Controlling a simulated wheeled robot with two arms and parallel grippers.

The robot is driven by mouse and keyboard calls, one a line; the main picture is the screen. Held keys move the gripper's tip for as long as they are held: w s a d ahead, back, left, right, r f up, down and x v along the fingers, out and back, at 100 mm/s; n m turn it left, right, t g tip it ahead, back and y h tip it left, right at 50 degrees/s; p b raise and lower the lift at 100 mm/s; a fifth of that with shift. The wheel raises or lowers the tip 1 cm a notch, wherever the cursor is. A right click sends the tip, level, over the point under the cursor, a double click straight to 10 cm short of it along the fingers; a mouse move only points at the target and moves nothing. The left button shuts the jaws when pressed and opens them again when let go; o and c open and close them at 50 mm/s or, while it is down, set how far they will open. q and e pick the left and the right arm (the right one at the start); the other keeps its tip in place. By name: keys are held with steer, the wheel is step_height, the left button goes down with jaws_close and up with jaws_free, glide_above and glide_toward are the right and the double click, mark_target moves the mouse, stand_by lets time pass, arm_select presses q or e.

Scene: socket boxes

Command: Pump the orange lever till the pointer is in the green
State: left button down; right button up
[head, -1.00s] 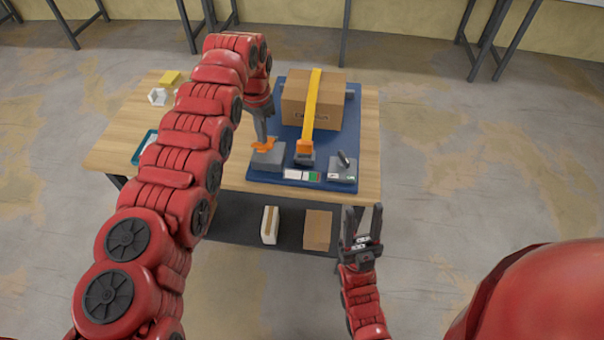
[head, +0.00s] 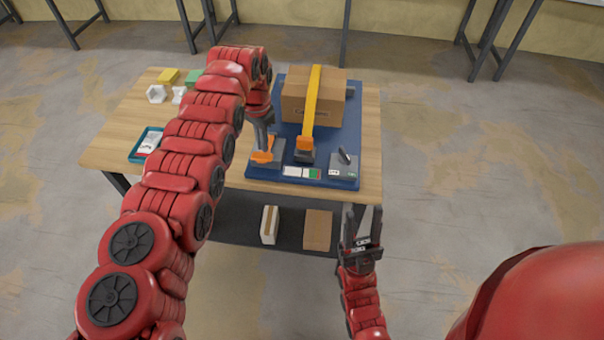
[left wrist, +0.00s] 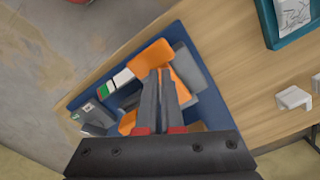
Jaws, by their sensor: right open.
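The orange lever (head: 262,157) stands at a grey block (head: 277,163) on the front left of the blue board (head: 341,120). My left gripper (head: 264,148) points down at the lever. In the left wrist view its narrow fingers (left wrist: 159,78) are close together, with orange of the lever (left wrist: 151,57) beside and beyond the tips. Whether they grip it or only touch it is unclear. The gauge strip (head: 300,172) at the board's front edge has white and green parts; its pointer is too small to read. My right gripper (head: 361,228) is open and empty in front of the table.
A cardboard box (head: 295,100) under a yellow strap (head: 312,95) with an orange buckle (head: 305,143) sits on the board. A grey switch block (head: 343,168) is right of the gauge. A teal tray (head: 140,158) and small blocks lie on the table's left.

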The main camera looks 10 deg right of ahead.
arm_select(q)
steer(key=shift+w+r+p, duration=0.1)
steer(key=shift+r+p, duration=0.25)
step_height(320, 180, up, 3)
steer(key=shift+d+r+p, duration=0.1)
steer(key=shift+p, duration=0.2)
steer(key=shift+r, duration=0.4)
